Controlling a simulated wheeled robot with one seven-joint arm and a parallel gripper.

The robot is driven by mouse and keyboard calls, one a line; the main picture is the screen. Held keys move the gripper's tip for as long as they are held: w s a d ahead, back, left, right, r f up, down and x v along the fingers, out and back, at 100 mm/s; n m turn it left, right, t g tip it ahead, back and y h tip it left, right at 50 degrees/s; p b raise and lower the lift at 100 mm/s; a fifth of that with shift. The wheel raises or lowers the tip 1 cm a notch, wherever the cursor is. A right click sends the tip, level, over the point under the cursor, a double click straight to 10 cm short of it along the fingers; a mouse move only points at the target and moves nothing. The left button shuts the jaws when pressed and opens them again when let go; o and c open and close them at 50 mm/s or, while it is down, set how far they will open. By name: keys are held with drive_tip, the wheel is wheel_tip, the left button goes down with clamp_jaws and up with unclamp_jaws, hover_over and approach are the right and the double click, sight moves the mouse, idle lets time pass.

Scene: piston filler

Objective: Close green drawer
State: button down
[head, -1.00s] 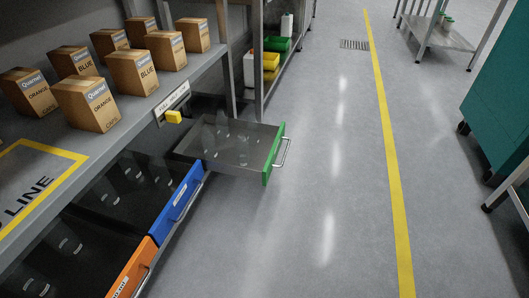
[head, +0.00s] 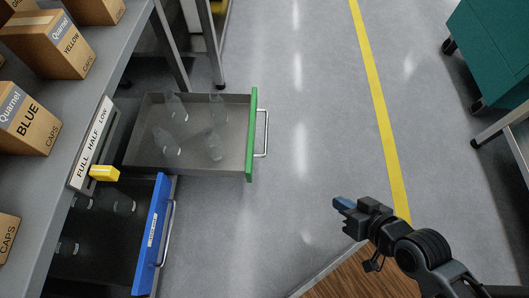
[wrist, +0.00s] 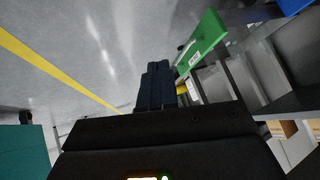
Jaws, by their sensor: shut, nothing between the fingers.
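The green drawer (head: 251,140) stands pulled out from under the workbench in the head view. Its green front has a silver handle (head: 265,133) facing right, and several clear bottles (head: 170,142) are inside. My gripper (head: 343,204) is to the right of and nearer than the drawer front, apart from it, with its fingers shut and empty. In the wrist view the shut fingers (wrist: 154,88) are at the centre, and the green drawer front (wrist: 203,42) shows to their upper right.
A blue-fronted drawer (head: 154,236) is beside the green one, on the near side. A yellow slider (head: 104,173) is on the bench edge by a "FULL HALF LOW" label. Several boxes (head: 55,43) stand on the bench. Floor right of the drawer is clear, up to a teal cabinet (head: 490,50).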

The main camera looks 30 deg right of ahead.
drive_tip(key=w+d+f+m+g+y+p, duration=0.25)
drive_tip(key=w+f, duration=0.25)
drive_tip(key=w, duration=0.3)
drive_tip(key=w+r+y, duration=0.3)
drive_tip(key=w+y, duration=0.3)
drive_tip(key=w, duration=0.4)
drive_tip(key=a+r+b+x, duration=0.1)
drive_tip(key=b+x, duration=0.4)
drive_tip(key=x, duration=0.8)
drive_tip(key=shift+w+a+r+g, duration=0.2)
drive_tip(key=shift+a+r+g, duration=0.05)
drive_tip(key=shift+a+g, duration=0.1)
drive_tip(key=shift+h, duration=0.25)
